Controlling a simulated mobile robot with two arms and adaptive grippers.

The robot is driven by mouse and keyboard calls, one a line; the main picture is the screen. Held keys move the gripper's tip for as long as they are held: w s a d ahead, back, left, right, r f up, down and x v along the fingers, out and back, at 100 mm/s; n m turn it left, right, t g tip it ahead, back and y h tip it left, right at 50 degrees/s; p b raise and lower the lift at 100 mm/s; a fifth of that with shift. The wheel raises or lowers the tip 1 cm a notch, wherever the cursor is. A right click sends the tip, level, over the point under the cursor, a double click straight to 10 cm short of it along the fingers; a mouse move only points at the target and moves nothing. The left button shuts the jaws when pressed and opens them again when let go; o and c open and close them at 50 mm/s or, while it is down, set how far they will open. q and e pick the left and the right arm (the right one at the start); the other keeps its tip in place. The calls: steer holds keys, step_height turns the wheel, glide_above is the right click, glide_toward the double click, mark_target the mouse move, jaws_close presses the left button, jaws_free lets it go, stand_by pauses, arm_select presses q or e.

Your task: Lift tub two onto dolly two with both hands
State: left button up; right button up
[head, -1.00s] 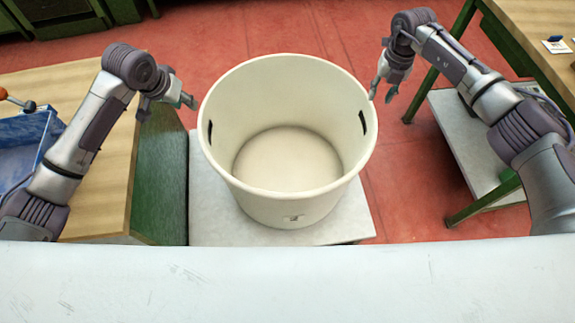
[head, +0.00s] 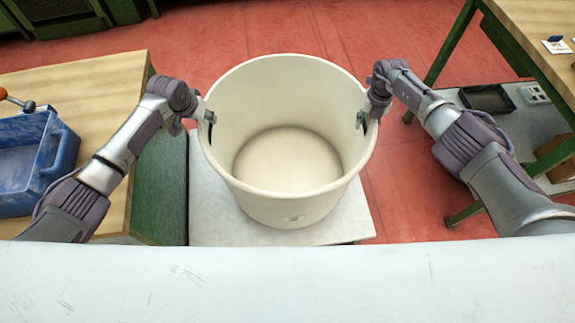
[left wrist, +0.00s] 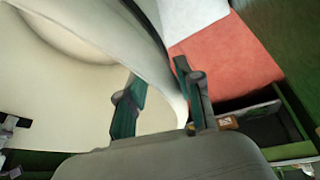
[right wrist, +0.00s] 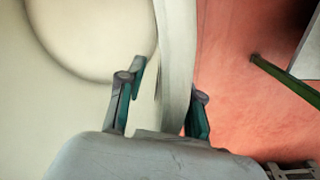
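A large cream tub (head: 290,208) stands upright on a pale low stand (head: 215,225). It looks empty; its front label is too small to read. My left gripper (head: 206,117) is at the tub's left rim. In the left wrist view, the left gripper (left wrist: 160,75) is open, one finger inside the wall and one outside, with gaps. My right gripper (head: 364,117) is at the right rim. In the right wrist view, the right gripper (right wrist: 168,82) is also open astride the wall. The side slots are partly hidden by the grippers. I cannot identify a dolly.
A wooden-topped bench (head: 105,80) with a blue crate (head: 62,150) stands left, close beside the stand. Another bench (head: 535,25) stands right, with a grey lower shelf (head: 520,125) holding a dark tray (head: 487,98). Red floor (head: 400,175) is clear between stand and right bench.

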arm_select(q)
steer(key=shift+f, duration=0.1)
arm_select(e)
steer(key=shift+f, duration=0.2)
arm_select(q)
jaws_close()
arm_select(e)
jaws_close()
